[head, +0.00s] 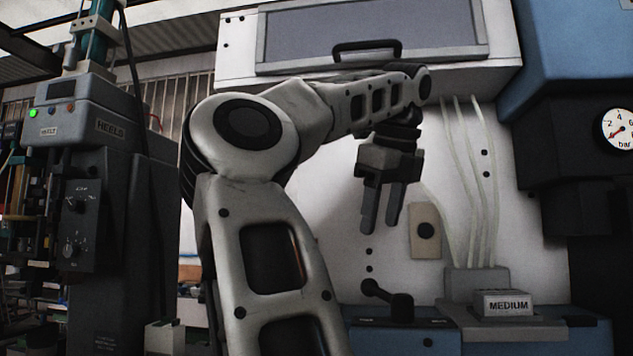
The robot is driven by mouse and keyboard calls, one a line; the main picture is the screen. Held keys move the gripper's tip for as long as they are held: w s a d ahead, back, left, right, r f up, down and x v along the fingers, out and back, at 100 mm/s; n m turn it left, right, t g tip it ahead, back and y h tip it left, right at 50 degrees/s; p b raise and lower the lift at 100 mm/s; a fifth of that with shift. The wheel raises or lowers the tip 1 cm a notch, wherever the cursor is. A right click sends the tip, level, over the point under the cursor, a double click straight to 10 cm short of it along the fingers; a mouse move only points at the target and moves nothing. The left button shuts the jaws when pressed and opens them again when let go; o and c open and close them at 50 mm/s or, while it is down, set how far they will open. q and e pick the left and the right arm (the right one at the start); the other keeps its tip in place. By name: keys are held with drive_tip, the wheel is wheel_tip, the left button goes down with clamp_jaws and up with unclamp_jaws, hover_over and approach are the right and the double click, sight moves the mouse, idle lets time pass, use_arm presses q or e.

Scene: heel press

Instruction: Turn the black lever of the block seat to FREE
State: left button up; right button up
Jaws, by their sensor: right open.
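The black lever (384,296) sits on top of a blue-grey block seat (392,341) at the lower middle. Its round hub is at the right and its knob end points to the left and slightly back. Small labels are on the seat's top edge at both sides of the hub, too small to read. My right gripper (379,226) hangs above the lever with its two fingers pointing down, apart and empty. A clear gap lies between the fingertips and the lever. My left gripper is not in view.
A block marked MEDIUM (507,304) sits right of the lever, with pale tubes (474,180) behind it. A cabinet with a handle (366,47) hangs above. A pressure gauge (620,129) is at the right. The HEELS machine (110,128) stands at the left.

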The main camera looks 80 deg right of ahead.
drive_tip(key=v, duration=0.4)
drive_tip(key=shift+a+r+p, duration=0.1)
drive_tip(key=shift+r+p, duration=0.15)
drive_tip(key=shift+p, duration=0.1)
idle(0.6)
